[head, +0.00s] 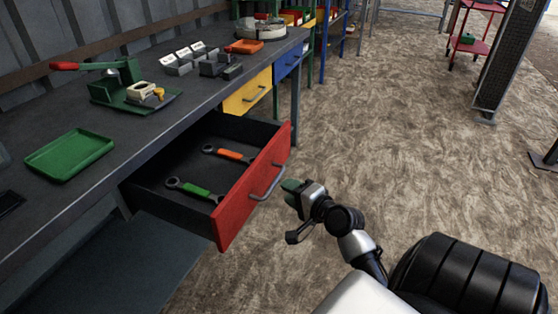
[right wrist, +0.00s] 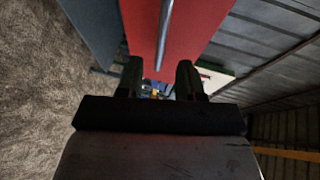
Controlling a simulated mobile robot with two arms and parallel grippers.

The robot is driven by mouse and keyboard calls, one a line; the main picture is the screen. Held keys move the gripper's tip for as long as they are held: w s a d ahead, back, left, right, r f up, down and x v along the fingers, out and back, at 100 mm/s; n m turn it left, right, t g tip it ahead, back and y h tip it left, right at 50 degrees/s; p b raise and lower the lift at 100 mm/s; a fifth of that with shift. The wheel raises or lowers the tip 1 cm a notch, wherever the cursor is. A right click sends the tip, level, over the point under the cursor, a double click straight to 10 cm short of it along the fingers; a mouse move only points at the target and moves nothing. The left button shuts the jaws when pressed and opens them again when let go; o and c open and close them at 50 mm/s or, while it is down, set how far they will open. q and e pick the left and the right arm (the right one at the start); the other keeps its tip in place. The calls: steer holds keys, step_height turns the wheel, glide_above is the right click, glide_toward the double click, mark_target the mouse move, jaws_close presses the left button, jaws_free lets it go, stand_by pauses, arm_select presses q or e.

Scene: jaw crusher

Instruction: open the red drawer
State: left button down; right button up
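The red drawer (head: 236,205) stands pulled out from the grey workbench, its inside showing. A grey bar handle (head: 267,184) is on its red front. Two wrenches, one with a green grip (head: 195,189) and one with an orange grip (head: 229,154), lie inside. My right gripper (head: 291,187) is just right of the handle, apart from it. In the right wrist view its two fingers (right wrist: 159,72) are spread with nothing between them; the red front (right wrist: 180,22) and handle (right wrist: 165,28) show ahead. My left gripper is not in view.
A yellow drawer (head: 247,93) and a blue drawer (head: 290,60) are farther along.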

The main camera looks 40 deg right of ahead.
steer(key=shift+s+r, duration=0.2)
steer(key=shift+s, duration=0.9)
steer(key=shift+s+r, duration=0.2)
steer(key=shift+s, duration=0.85)
